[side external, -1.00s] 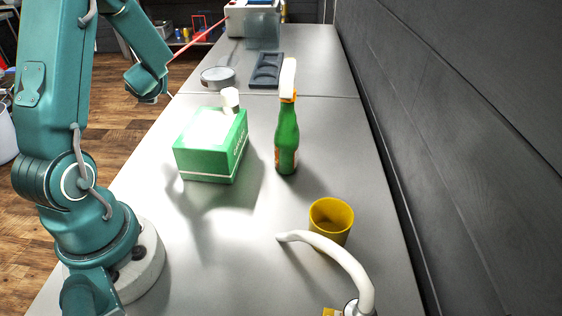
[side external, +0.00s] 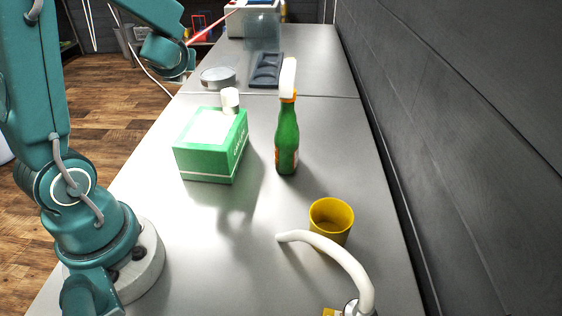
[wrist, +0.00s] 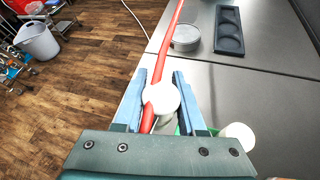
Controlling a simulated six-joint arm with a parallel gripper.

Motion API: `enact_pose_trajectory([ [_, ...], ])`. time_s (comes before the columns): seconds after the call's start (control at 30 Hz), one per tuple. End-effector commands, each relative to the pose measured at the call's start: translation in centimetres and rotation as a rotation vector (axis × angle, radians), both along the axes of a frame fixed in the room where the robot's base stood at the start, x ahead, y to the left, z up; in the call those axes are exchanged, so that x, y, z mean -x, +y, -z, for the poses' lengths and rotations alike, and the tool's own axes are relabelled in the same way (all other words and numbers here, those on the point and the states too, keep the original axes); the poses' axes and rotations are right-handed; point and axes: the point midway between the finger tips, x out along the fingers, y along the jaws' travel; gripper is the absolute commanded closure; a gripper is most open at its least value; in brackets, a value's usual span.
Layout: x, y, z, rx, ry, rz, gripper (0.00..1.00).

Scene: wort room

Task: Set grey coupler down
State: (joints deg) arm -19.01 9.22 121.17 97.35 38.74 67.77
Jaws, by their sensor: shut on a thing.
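My gripper (wrist: 158,88) shows in the wrist view, with its two blue fingers closed on a pale round piece (wrist: 161,97), seemingly the end of the grey coupler. A red hose (wrist: 167,48) runs up to it and passes beneath or behind it. The gripper hangs over the left edge of the bench, beside the green box. In the side external view the wrist is at the far left edge of the bench, and the fingers and the held piece cannot be made out there.
A green box (side external: 205,160) with a white knob stands mid-bench, a green spray bottle (side external: 287,140) right of it. Behind are a shallow round grey dish (side external: 217,78) and a dark tray with recesses (side external: 265,70). A yellow cup (side external: 331,218) and a white curved spout (side external: 340,256) are in front.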

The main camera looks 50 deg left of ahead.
Motion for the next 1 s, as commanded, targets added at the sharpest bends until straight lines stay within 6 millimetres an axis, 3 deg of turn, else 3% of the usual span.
enact_pose_trajectory([
  [0.1,-1.4,-4.0,0.0,0.017,-0.030,0.062,1.00],
  [0.3,-2.0,-10.3,0.0,0.051,-0.076,0.147,1.00],
  [0.5,-1.5,-14.8,0.1,0.079,-0.105,0.214,1.00],
  [0.77,-0.4,-18.4,0.2,0.103,-0.124,0.274,1.00],
  [1.0,-0.2,-18.3,3.0,0.098,-0.116,0.271,1.00],
])
